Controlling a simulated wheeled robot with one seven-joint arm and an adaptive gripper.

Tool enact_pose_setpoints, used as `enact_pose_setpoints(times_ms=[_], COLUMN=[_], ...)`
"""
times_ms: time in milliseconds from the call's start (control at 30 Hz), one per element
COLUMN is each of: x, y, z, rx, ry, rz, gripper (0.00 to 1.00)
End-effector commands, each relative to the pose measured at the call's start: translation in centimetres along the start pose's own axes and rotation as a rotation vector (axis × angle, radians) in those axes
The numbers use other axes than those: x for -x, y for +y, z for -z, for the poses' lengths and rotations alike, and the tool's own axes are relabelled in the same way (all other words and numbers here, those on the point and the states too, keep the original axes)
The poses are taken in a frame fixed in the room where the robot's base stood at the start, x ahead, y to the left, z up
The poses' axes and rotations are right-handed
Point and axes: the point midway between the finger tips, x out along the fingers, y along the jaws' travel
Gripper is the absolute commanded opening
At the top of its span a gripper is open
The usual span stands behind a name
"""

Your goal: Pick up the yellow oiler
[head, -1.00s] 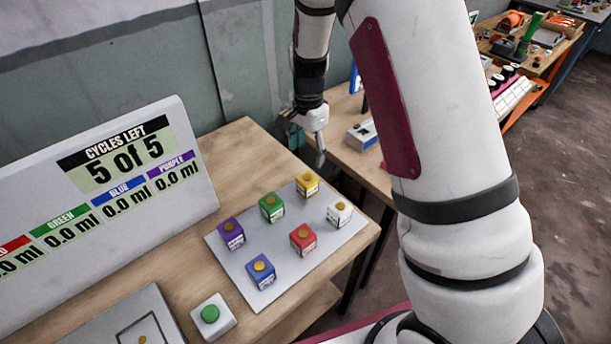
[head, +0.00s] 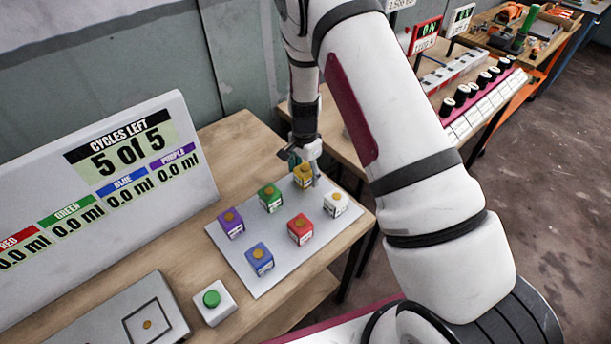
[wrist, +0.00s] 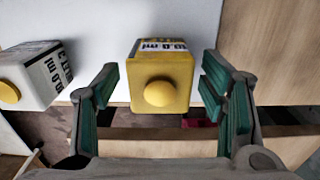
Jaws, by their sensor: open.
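The yellow oiler (head: 302,177) is a small cube with a round yellow button on top. It sits at the far corner of the grey plate (head: 262,262), partly hidden by my gripper (head: 304,162) in the head view. In the wrist view the yellow oiler (wrist: 162,80) lies between the two open green fingers of my gripper (wrist: 162,95), with a gap on each side. The fingers do not visibly touch it. A label reading 10.0 ml shows on its side.
White (head: 336,203), red (head: 300,228), green (head: 270,197), purple (head: 231,222) and blue (head: 260,258) cubes stand on the plate. The white cube (wrist: 28,75) is left of my fingers in the wrist view. A display panel (head: 100,190) stands at the left.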

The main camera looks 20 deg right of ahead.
Motion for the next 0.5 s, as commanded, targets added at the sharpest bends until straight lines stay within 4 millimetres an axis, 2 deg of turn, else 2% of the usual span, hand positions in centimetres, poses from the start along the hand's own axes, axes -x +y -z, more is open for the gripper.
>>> enact_pose_setpoints(times_ms=[133,367,400,500], x=[-1.18,-1.31,-1.31,-1.31], y=[0.02,-0.04,-0.04,-0.03], z=[-0.06,-0.04,-0.04,-0.04], rx=[0.001,0.001,0.001,0.001], ry=[-0.001,0.000,0.000,0.000], rz=[0.000,0.001,0.001,0.000], gripper=[0.65,0.65,0.60,0.38])
